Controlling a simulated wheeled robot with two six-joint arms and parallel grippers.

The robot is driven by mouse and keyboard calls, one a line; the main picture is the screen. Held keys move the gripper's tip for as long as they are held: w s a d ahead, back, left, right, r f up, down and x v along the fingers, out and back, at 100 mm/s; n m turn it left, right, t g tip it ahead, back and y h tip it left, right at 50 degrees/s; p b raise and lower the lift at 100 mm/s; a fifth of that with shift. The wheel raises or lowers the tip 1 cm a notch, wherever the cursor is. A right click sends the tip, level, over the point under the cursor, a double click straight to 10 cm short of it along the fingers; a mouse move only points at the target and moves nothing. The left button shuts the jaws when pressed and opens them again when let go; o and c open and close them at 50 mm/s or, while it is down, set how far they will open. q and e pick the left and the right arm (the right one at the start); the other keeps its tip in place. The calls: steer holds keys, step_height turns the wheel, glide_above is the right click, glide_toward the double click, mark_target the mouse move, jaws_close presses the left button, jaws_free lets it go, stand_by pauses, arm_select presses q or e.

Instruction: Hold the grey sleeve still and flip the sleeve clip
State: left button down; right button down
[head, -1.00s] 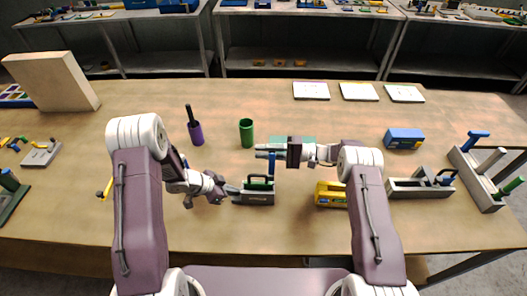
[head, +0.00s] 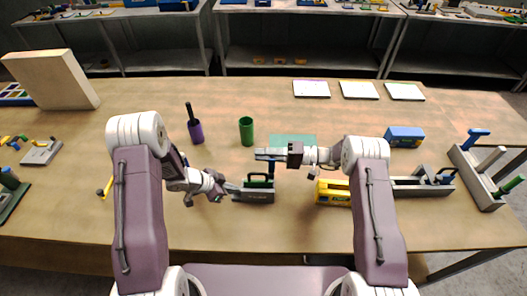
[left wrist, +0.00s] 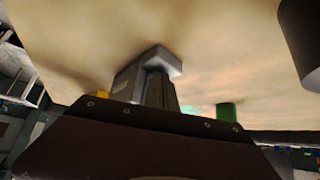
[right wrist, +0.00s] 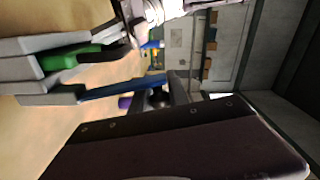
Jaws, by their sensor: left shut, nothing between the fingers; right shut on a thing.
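The grey sleeve (head: 253,196) lies on the table in front of me, with a green part (head: 258,181) on top of it. The blue sleeve clip (head: 271,169) stands up at its right end. In the right wrist view the sleeve (right wrist: 45,68) is at left, and the blue clip (right wrist: 115,88) reaches from it to my fingers. My right gripper (head: 262,154) is shut on the clip's upper end. My left gripper (head: 232,187) is shut and empty, with its tips at the sleeve's left end; whether they touch it is unclear.
A yellow block (head: 332,192) and a grey holder (head: 422,188) stand to the right of the sleeve. A green cup (head: 246,130) and a purple holder (head: 196,132) stand behind. A green mat (head: 297,140) lies behind my right gripper. The table's front middle is clear.

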steer(key=s+n, duration=0.1)
steer(key=n, duration=0.1)
steer(key=s+n, duration=0.3)
steer(key=n, duration=0.1)
steer(key=shift+s+f+n, duration=0.2)
steer(key=shift+f+n, duration=0.1)
steer(key=shift+s+f+n, duration=0.15)
steer(key=shift+s+n, duration=0.15)
steer(key=shift+n, duration=0.45)
steer(key=shift+s+f+n, duration=0.15)
steer(key=shift+s+n, duration=0.1)
steer(key=shift+n, duration=0.5)
